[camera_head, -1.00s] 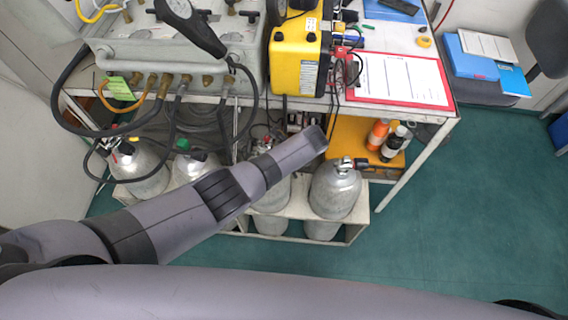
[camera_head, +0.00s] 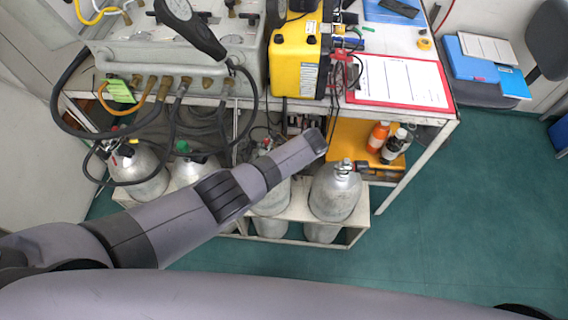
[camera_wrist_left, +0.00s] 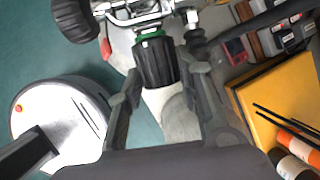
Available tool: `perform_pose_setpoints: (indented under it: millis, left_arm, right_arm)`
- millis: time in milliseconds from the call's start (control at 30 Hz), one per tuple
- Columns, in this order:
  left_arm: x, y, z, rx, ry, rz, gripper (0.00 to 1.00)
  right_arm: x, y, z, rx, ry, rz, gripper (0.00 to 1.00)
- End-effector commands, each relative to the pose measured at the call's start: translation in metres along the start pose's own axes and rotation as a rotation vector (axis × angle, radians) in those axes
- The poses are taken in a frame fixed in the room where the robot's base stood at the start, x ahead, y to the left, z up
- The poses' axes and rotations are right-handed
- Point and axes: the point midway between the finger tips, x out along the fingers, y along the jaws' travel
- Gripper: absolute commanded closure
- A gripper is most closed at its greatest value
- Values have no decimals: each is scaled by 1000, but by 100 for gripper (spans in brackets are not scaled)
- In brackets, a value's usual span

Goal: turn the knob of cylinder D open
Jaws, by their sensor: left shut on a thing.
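In the left wrist view, a black ribbed knob (camera_wrist_left: 157,64) with a green ring (camera_wrist_left: 150,36) at its far end sits on a metal valve. My left gripper (camera_wrist_left: 163,74) has one finger on each side of this knob and is shut on it. The grey cylinder (camera_wrist_left: 180,120) shows partly below the knob. In the head view my left arm reaches across to the right-hand cylinder (camera_head: 335,193); I cannot make out its fingertips there. No letter D is readable on any cylinder. My right gripper is out of view.
Other grey cylinders (camera_head: 143,172) stand to the left in a white rack (camera_head: 357,225), one partly behind my arm. Above is a bench with hoses, a yellow case (camera_head: 297,60) and a red-edged clipboard (camera_head: 398,82). Bottles (camera_head: 378,135) stand on a yellow shelf.

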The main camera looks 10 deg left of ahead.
Motion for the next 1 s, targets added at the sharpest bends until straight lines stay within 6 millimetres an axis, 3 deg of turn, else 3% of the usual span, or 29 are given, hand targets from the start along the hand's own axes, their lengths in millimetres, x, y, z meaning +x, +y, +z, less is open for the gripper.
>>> perform_pose_setpoints:
  millis: [133,467,733,1000]
  left_arm:
    - [0,1,0,-1,-1,3,95]
    - [-2,4,1,-23,-2,-55,95]
    - [0,7,0,-91,-9,-221,95]
    - [4,10,-2,-166,-17,-404,95]
  right_arm:
    - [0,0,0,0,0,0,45]
    - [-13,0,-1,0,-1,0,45]
    - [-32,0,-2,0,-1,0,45]
    - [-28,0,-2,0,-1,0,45]
